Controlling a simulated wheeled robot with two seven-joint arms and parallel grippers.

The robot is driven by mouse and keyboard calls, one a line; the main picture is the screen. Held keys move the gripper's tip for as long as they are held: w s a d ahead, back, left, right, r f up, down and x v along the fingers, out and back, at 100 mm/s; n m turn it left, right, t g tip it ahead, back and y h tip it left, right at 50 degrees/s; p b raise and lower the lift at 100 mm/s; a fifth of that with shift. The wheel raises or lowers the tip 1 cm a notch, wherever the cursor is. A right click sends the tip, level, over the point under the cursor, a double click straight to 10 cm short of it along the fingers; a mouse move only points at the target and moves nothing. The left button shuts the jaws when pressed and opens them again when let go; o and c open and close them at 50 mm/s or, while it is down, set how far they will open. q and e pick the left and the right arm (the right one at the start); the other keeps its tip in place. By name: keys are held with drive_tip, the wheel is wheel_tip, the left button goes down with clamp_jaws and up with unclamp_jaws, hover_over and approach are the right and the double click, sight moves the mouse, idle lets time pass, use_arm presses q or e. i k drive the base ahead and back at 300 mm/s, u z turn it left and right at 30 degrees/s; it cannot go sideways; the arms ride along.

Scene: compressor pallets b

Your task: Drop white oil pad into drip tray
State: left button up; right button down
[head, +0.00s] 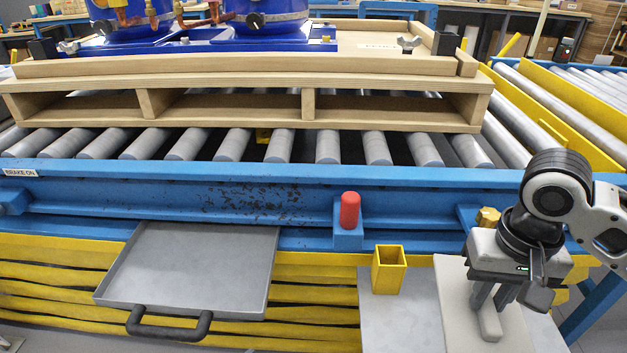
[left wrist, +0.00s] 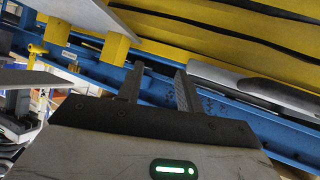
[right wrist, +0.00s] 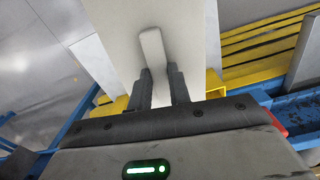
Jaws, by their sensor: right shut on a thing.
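The white oil pad (head: 455,310) is a flat pale sheet with a raised grip bar, at the lower right in the head view. My right gripper (head: 490,308) points down and is shut on that bar. The pad (right wrist: 195,30) and bar also show in the right wrist view, between the fingertips (right wrist: 158,85). The grey drip tray (head: 190,265), with a low rim and dark handle, sits left of the pad below the conveyor's blue rail. It looks empty. My left gripper (left wrist: 160,85) is open and empty in its wrist view; the head view does not show it.
A yellow square holder (head: 389,270) and a red knob (head: 349,211) stand between tray and pad. A grey surface (head: 400,318) lies under the pad. The blue rail (head: 250,190) runs behind, with a wooden pallet (head: 220,110) on rollers.

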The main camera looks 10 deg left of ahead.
sight(206, 260)
drive_tip(key=z, duration=2.45)
drive_tip(key=k, duration=2.25)
drive_tip(key=u, duration=2)
drive_tip(key=i, duration=1)
